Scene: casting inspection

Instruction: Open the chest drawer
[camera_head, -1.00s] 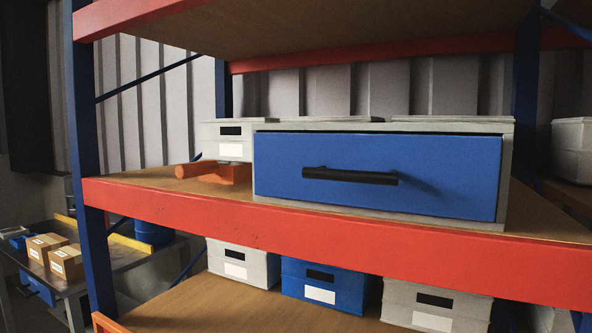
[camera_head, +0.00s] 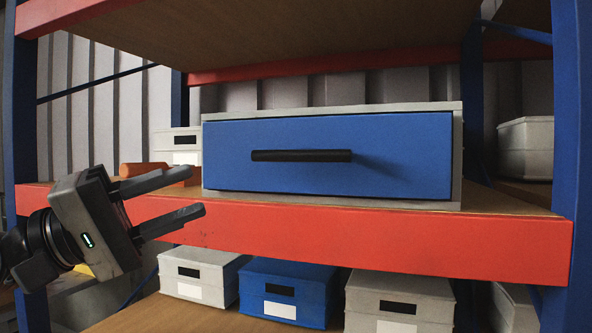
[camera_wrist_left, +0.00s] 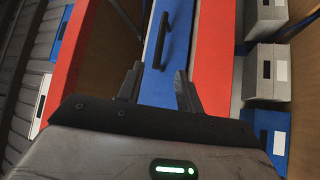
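The chest (camera_head: 458,165) is a grey box on the middle shelf, with a blue drawer front (camera_head: 400,150) that is closed. A black bar handle (camera_head: 301,156) runs across the drawer front. My left gripper (camera_head: 180,198) is open and empty at the left in the head view, in front of the red shelf beam and left of the handle, apart from it. In the left wrist view, the handle (camera_wrist_left: 163,42) shows beyond the open fingers (camera_wrist_left: 157,88), against the blue drawer front (camera_wrist_left: 180,30). My right gripper is not in view.
A red shelf beam (camera_head: 330,232) runs below the chest. An orange object (camera_head: 150,169) and a grey bin (camera_head: 178,143) stand left of the chest. Grey and blue bins (camera_head: 287,291) stand on the lower shelf. A blue rack post (camera_head: 571,110) rises at right.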

